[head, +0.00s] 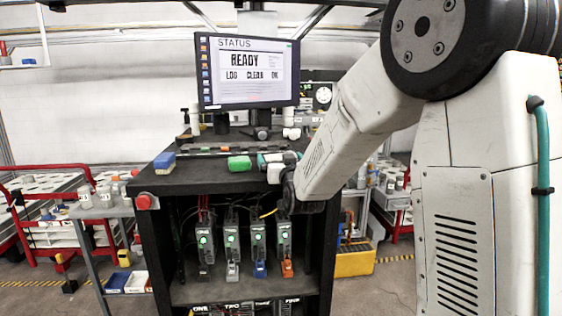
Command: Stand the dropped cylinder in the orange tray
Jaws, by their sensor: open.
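My arm reaches from the right down to the black bench, and its wrist ends at the bench's front edge. A small green-and-white rounded thing (276,157) lies on the bench top just behind the wrist, partly hidden. I cannot tell whether it is the dropped cylinder. No orange tray shows clearly. A small orange piece (287,268) sits under the rightmost grey module on the shelf below; I cannot tell if it is a tray.
A green block (239,163) and a blue-topped block (164,160) lie on the bench (205,181). A monitor (247,72) reading READY stands behind. Several grey modules with green lights fill the shelf. Red-railed racks stand left. A yellow box (355,263) is on the floor right.

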